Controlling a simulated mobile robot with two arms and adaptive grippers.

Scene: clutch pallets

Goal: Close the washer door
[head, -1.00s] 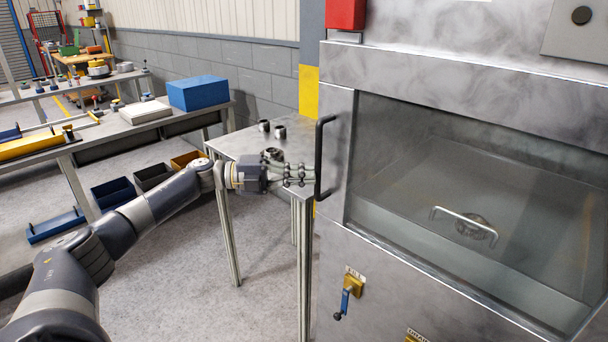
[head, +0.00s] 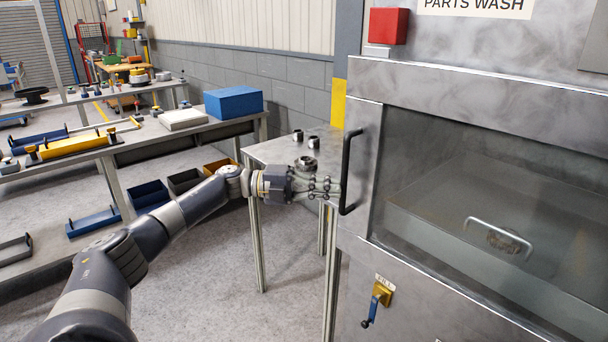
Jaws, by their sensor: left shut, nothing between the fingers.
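The parts washer (head: 420,85) is a large steel cabinet on the right. Its door has a big window (head: 480,190) and a black vertical bar handle (head: 347,172) at its left edge. The door looks flush with the cabinet front. My left gripper (head: 338,189) is shut and empty, with its fingertips at the handle's lower left. I cannot tell whether they touch it. Through the window a tray with a metal handle (head: 498,236) shows. My right gripper is out of view.
A small steel table (head: 270,150) with several dark metal parts (head: 306,163) stands behind my left gripper. A long bench (head: 150,143) with a blue box (head: 233,102) is at the left. A fill valve (head: 376,301) sits on the washer's lower front.

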